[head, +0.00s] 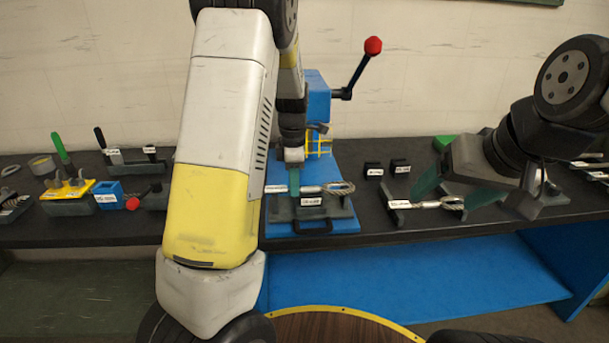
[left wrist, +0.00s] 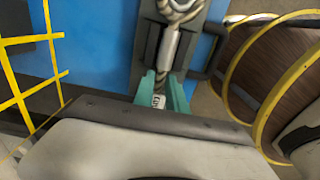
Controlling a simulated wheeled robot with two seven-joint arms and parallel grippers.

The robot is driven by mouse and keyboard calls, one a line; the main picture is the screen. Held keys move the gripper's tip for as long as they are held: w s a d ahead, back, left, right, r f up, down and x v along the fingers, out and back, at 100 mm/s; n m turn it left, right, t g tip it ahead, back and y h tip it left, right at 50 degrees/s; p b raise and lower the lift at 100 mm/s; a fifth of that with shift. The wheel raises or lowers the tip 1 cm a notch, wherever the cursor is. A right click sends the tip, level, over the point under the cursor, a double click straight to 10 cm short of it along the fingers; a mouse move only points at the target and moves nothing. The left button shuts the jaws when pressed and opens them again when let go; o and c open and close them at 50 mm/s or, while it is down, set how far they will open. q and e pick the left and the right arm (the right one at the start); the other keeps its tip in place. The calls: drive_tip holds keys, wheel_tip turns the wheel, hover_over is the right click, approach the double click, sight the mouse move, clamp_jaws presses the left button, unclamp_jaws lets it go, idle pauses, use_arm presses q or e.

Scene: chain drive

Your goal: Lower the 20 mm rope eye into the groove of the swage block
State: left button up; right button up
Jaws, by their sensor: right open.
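A rope eye (head: 328,188) with a metal sleeve and twisted loop lies level, loop to the right, at the swage block (head: 340,212) on the blue press base. Its print is too small to read. My left gripper (head: 294,182) is shut on its rope tail beside a white tag; the teal fingers (left wrist: 161,88) straddle the tail in the left wrist view. There the sleeve (left wrist: 169,48) lies along the dark block (left wrist: 146,45); whether it rests in the groove or just above, I cannot tell. My right gripper (head: 457,190) is open, its fingers apart.
A second rope eye (head: 432,204) lies on a dark rack near my right gripper. The blue press (head: 316,95) has a red-knobbed lever (head: 372,47) and a yellow guard (head: 320,142). Small dark blocks (head: 400,168) stand between. Tools and a blue box (head: 108,196) are at left.

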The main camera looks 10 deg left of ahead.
use_arm(q)
drive_tip(key=o, duration=0.4)
wheel_tip(320, 180, up, 7)
drive_tip(key=shift+s+r, duration=0.1)
drive_tip(key=shift+r, duration=0.3)
drive_tip(key=s+r+m+t, duration=0.2)
drive_tip(key=s+r+m, duration=0.1)
drive_tip(key=s+m, duration=0.4)
drive_tip(key=s+d+r+m+t+h, duration=0.1)
drive_tip(key=s+r+m+t, duration=0.1)
drive_tip(key=s+m, duration=0.5)
drive_tip(key=s+d+r+m+t+h, duration=0.1)
drive_tip(key=s+r+m, duration=0.4)
drive_tip(key=s, duration=0.5)
drive_tip(key=shift+d+r+m+t, duration=0.1)
drive_tip(key=shift+m+t, duration=0.5)
drive_tip(key=shift+m, duration=0.8)
